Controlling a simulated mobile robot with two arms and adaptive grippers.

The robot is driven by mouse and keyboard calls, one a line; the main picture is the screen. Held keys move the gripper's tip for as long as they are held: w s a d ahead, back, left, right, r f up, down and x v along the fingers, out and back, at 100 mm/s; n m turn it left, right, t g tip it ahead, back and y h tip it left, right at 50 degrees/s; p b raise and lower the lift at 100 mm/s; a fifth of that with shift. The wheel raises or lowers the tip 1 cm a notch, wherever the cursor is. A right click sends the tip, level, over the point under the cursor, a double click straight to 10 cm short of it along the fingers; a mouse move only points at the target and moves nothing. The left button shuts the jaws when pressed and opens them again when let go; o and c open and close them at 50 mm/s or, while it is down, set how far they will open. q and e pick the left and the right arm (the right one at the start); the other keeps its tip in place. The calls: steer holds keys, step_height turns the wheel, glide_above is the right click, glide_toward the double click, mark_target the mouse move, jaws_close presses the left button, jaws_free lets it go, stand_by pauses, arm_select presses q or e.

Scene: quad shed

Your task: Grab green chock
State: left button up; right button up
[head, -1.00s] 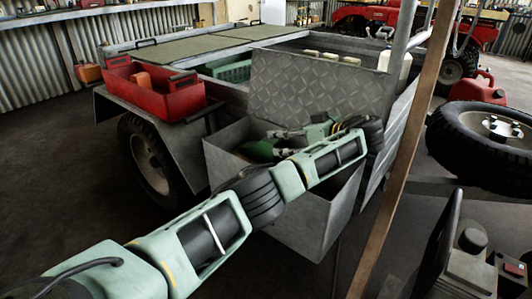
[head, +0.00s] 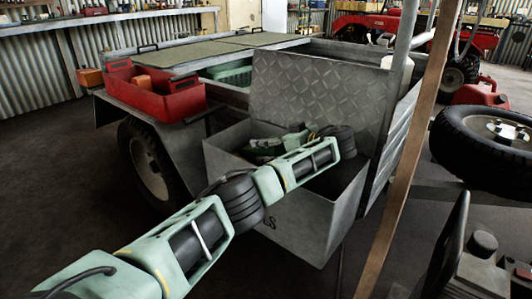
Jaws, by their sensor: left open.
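The open grey metal toolbox (head: 227,147) hangs at the back of the trailer, its checker-plate lid (head: 320,90) raised. My left arm reaches over its front edge and folds back to the left inside it. My left gripper (head: 268,146) is open and low in the box's left part. A green piece (head: 262,152), probably the green chock, shows at the fingers. The gripper covers much of it, and I cannot tell whether they touch. My right gripper is out of view.
A red tool tray (head: 155,95) sits on the trailer's left fender. A spare wheel (head: 485,145) is at the right. The floor at left is clear.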

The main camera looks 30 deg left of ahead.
arm_select(q)
steer(key=shift+c, duration=0.5)
steer(key=c, duration=1.1)
